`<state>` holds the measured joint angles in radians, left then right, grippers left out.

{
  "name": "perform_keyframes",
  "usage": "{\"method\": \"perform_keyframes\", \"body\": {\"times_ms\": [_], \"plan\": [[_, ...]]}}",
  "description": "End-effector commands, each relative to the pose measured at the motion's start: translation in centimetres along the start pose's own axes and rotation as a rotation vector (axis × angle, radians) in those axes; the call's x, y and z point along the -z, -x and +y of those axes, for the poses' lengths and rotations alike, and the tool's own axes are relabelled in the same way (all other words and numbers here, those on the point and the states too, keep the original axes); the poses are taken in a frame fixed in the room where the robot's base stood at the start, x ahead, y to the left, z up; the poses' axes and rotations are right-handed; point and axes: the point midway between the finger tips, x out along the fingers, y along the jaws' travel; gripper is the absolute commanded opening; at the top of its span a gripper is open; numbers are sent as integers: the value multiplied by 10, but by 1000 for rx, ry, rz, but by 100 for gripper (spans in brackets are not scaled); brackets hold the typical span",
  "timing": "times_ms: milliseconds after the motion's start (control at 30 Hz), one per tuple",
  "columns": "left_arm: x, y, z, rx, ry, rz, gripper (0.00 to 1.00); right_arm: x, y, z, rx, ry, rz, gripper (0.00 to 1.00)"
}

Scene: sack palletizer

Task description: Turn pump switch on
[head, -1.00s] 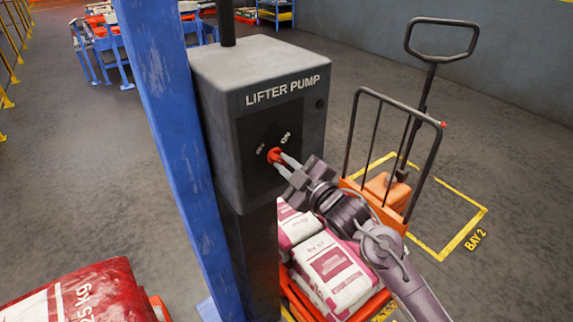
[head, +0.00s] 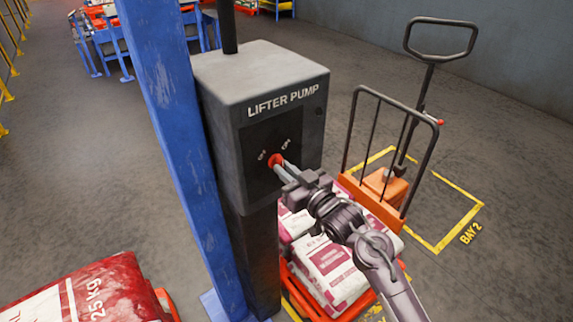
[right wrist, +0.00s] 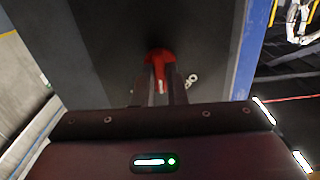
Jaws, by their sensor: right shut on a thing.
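The lifter pump box (head: 222,135) is a dark grey cabinet on a post, marked LIFTER PUMP, with a black panel on its front. A red rotary switch (head: 275,160) sits on that panel, with small OFF and ON marks above it. My right gripper (head: 281,168) is shut on the red switch and hides part of it. In the right wrist view the red switch (right wrist: 160,57) stands between the two fingers (right wrist: 160,90), its lower part reaching down between them. My left gripper is not in view.
A blue post (head: 175,110) stands just left of the box. An orange pallet truck (head: 378,190) stands behind right, by the yellow BAY 2 marking. White-and-pink sacks (head: 328,268) lie below my arm. A red sack (head: 95,298) lies at lower left.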

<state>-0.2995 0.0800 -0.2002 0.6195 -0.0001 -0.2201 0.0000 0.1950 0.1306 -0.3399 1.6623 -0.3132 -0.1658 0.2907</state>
Motion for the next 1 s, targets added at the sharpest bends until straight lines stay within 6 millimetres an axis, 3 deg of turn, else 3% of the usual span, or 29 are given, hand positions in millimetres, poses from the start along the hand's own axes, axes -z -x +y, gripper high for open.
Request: {"method": "perform_keyframes", "body": {"times_ms": [600,1000], "plan": [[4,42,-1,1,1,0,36,1,0,-1,-1,-551,-3,0],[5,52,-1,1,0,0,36,0,0,-1,0,-732,-1,0]]}}
